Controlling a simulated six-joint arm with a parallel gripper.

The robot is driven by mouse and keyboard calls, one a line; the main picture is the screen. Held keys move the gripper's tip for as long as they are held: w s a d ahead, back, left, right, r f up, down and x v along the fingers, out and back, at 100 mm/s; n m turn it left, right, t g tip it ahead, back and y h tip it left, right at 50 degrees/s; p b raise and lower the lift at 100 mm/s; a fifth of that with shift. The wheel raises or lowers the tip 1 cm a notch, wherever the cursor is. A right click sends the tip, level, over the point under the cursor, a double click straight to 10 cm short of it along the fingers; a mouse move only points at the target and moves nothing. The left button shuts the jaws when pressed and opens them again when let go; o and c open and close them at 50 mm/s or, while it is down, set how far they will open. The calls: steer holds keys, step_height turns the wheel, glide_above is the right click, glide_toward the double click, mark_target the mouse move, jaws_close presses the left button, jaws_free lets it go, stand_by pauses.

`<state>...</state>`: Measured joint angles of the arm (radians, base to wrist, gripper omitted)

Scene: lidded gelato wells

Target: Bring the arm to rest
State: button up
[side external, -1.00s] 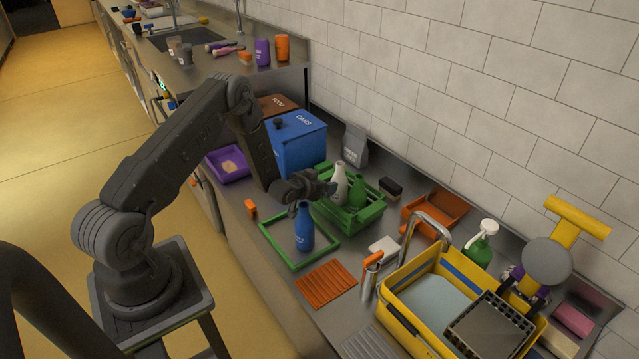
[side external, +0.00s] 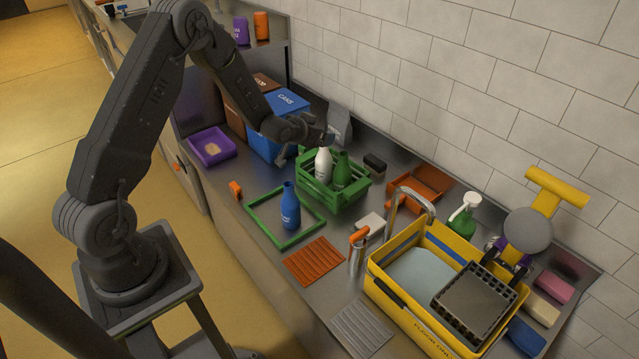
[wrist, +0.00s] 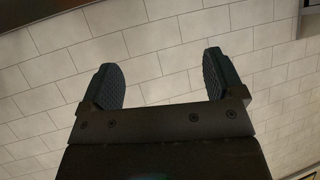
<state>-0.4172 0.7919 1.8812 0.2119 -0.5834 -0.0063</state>
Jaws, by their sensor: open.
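My gripper (side external: 328,137) is raised above the far end of the green crate (side external: 333,199), near the tiled wall. In the wrist view its two fingers (wrist: 160,78) are spread apart with nothing between them, and only wall tiles show beyond. The green crate holds a white bottle (side external: 323,165) and a green bottle (side external: 342,172), both upright. A blue bottle (side external: 290,208) stands upright inside the green frame (side external: 268,242) on the counter. My gripper appears apart from all of them.
A blue CANS bin (side external: 285,103) stands behind my forearm, with a purple tray (side external: 231,149) to its left. To the right are an orange tray (side external: 432,177), a metal faucet, a yellow tub (side external: 385,292) and a green spray bottle (side external: 462,219). Open air lies above the counter.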

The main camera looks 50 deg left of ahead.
steer(key=s+d+r+g, duration=0.1)
steer(key=s+d+r, duration=0.3)
steer(key=r, duration=0.2)
steer(key=s+d+r+g+h, duration=0.1)
steer(key=s+d+r, duration=0.25)
steer(key=r, duration=0.25)
steer(key=s+d+r+g, duration=0.1)
steer(key=s+d+r, duration=0.25)
steer(key=r, duration=0.25)
steer(key=s+d+r+m+g+h, duration=0.1)
steer(key=s+d, duration=0.4)
steer(key=s, duration=0.6)
steer(key=s+d+r+m+g+h, duration=0.1)
steer(key=s+d+r, duration=0.3)
steer(key=s, duration=0.7)
steer(key=shift+d+g, duration=0.5)
steer(key=shift+d, duration=0.1)
steer(key=shift+s, duration=0.1)
